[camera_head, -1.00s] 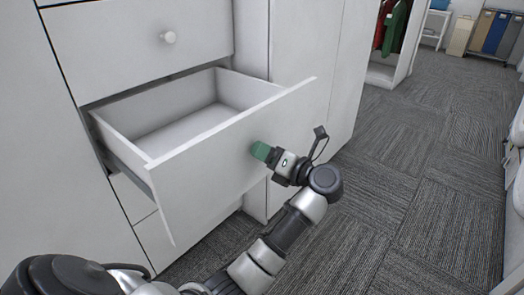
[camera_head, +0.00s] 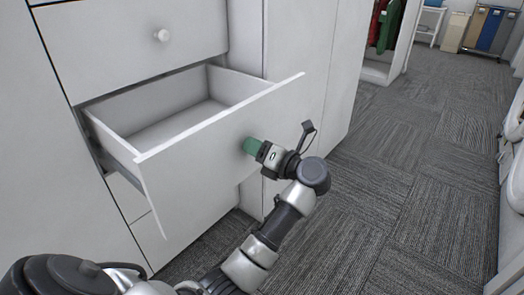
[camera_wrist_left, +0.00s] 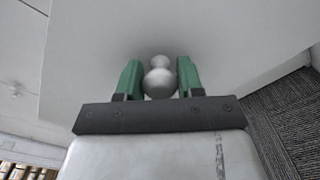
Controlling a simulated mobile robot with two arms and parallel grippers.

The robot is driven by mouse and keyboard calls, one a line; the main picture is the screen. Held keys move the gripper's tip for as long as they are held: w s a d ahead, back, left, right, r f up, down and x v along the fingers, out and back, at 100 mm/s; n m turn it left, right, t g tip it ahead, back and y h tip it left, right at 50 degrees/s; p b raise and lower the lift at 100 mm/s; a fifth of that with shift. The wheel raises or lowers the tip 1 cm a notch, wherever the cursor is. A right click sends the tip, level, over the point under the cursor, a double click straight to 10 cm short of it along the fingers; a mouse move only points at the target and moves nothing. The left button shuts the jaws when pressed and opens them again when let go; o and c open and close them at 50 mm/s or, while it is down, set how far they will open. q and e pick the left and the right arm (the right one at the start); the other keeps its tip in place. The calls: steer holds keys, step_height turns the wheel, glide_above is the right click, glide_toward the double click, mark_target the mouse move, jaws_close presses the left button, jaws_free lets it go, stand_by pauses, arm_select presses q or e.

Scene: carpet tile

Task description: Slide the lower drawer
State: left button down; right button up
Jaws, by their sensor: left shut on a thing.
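The open drawer (camera_head: 215,150) is a plain white box drawer, pulled well out of the white cabinet, its inside empty. It sits below a closed drawer (camera_head: 120,38) with a round knob (camera_head: 161,35). My left gripper (camera_head: 250,147) has green fingertips and is at the middle of the open drawer's front. In the left wrist view, the two green fingers (camera_wrist_left: 158,80) are shut on the drawer's round grey knob (camera_wrist_left: 160,78), one on each side. In the head view this knob is hidden behind the fingers. My right gripper is not in view.
Tall white cabinet doors (camera_head: 300,60) stand right of the drawers. Another closed front (camera_head: 128,197) shows below the open drawer. Grey carpet (camera_head: 400,170) is clear to the right. An open wardrobe with clothes (camera_head: 388,25) and several bins (camera_head: 485,30) stand far back.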

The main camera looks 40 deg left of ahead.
arm_select(q)
steer(key=a, duration=0.6)
steer(key=w+a, duration=0.1)
steer(key=a, duration=1.3)
steer(key=shift+w+a, duration=0.2)
steer(key=shift+w, duration=0.1)
steer(key=shift+w+a, duration=0.1)
steer(key=shift+a, duration=0.65)
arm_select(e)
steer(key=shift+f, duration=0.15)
arm_select(q)
steer(key=c, duration=0.7)
jaws_free()
steer(key=shift+d, duration=0.1)
steer(key=d, duration=0.3)
steer(key=d+p, duration=0.1)
steer(key=d, duration=0.3)
steer(key=d+p, duration=0.1)
steer(key=d, duration=0.2)
steer(key=shift+s+d, duration=0.3)
steer(key=shift+s, duration=0.1)
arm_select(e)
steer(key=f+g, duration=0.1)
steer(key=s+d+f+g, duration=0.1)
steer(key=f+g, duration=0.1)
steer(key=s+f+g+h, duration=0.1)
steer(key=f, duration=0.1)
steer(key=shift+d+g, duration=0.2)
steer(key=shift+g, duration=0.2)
